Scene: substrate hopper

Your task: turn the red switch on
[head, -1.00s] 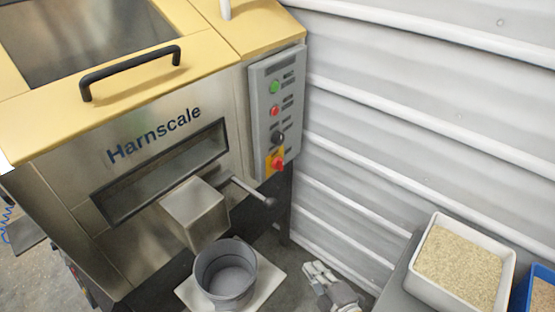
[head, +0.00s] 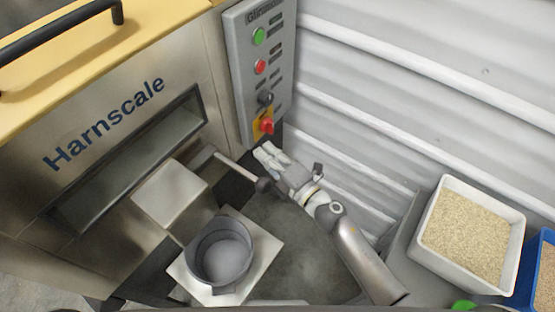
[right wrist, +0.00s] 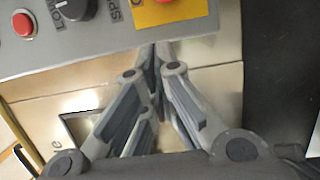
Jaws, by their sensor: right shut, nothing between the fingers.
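The red switch (head: 266,126) is a rotary knob on a yellow plate (head: 257,135) at the bottom of the grey control panel (head: 246,90). My right gripper (head: 264,151) is just below the switch in the head view, shut and empty, with its fingertips pointing up at the panel's lower end. In the right wrist view its closed fingertips (right wrist: 155,52) are just below the yellow plate (right wrist: 185,12). Only a sliver of the red knob shows there, at the top edge. I cannot tell whether the fingers touch the panel. My left gripper is not in view.
A lever with a dark ball (head: 264,185) juts out close beside my right gripper. A grey pot (head: 222,252) stands below the metal spout (head: 170,195). The corrugated wall (head: 420,80) is to the right, with a white tub of grain (head: 430,240) before it.

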